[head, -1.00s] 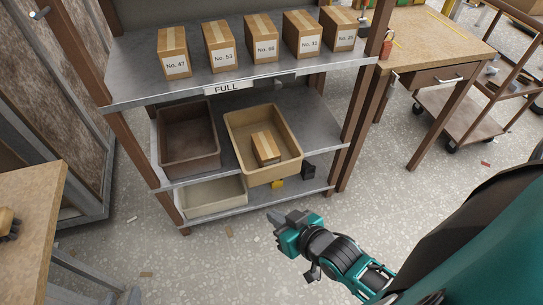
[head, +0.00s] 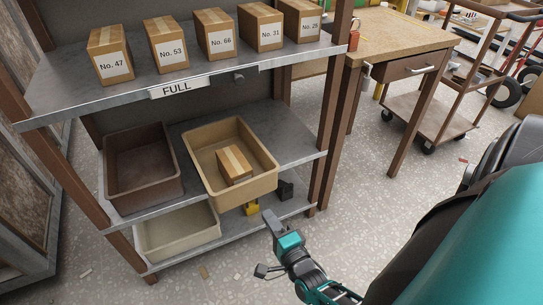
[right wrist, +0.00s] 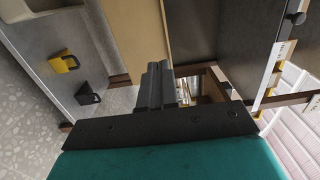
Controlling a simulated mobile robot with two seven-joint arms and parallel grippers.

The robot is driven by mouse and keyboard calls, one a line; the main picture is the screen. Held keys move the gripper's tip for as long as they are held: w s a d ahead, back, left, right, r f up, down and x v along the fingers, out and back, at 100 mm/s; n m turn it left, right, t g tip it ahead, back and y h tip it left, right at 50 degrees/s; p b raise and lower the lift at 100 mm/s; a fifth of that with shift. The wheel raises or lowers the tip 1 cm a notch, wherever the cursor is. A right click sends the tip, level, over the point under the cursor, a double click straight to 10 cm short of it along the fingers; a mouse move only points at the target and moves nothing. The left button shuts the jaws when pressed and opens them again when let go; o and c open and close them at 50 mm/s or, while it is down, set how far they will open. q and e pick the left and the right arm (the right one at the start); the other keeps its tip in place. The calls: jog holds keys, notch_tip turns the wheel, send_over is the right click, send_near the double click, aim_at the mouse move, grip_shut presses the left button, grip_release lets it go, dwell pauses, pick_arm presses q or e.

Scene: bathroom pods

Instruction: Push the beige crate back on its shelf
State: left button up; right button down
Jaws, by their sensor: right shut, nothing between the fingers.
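The beige crate (head: 266,183) stands on the middle shelf of the rack, with its front end sticking out past the shelf edge. A taped cardboard box (head: 234,165) lies in it. My right gripper (head: 268,218) is shut and empty, just in front of and below the crate's front wall, and looks apart from it. In the right wrist view its closed fingers (right wrist: 158,85) point towards a tan surface (right wrist: 140,35), which looks like the crate. My left gripper is not in view.
A dark brown crate (head: 111,180) stands left of the beige one. A cream crate (head: 178,245) is on the bottom shelf. Several numbered boxes (head: 166,45) stand on the top shelf, above a FULL label (head: 177,88). A wooden table (head: 400,42) is at right.

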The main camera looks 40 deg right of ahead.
aim_at(248, 185)
jog(key=w, duration=0.3)
jog(key=w+d+b, duration=0.1)
jog(key=w, duration=0.2)
jog(key=w+b, duration=0.1)
jog(key=w, duration=0.2)
jog(key=shift+w+d+f, duration=0.1)
jog(key=shift+w+d, duration=0.05)
jog(key=shift+d, duration=0.25)
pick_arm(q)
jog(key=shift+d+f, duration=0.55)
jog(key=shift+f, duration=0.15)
pick_arm(e)
jog(key=shift+w+d, duration=0.1)
jog(key=shift+w, duration=0.3)
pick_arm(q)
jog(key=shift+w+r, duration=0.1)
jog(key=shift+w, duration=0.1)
